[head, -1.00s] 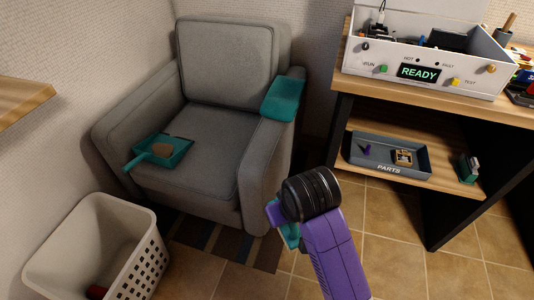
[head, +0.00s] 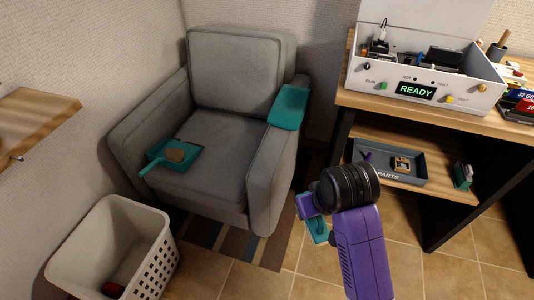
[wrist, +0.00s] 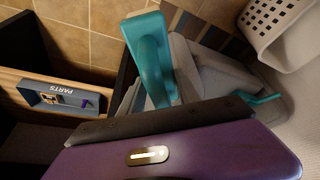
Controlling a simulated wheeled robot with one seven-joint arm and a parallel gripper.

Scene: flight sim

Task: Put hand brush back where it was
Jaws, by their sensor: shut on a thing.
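My gripper (head: 312,216) is at lower centre right of the head view, over the tiled floor in front of the armchair. It is shut on a teal piece, which I take to be the hand brush (head: 319,234); the wrist and purple jaw hide much of it. In the wrist view the teal hand brush (wrist: 148,45) sticks out past the purple gripper body; its bristles cannot be made out.
A teal cloth-like piece (head: 288,107) lies on the chair's right armrest. A white basket (head: 88,240) with something red inside stands at lower left. At right, a shelf holds the PARTS tray (head: 420,181), below a console (head: 425,92) reading READY. A wooden ledge (head: 30,120) juts in at left.

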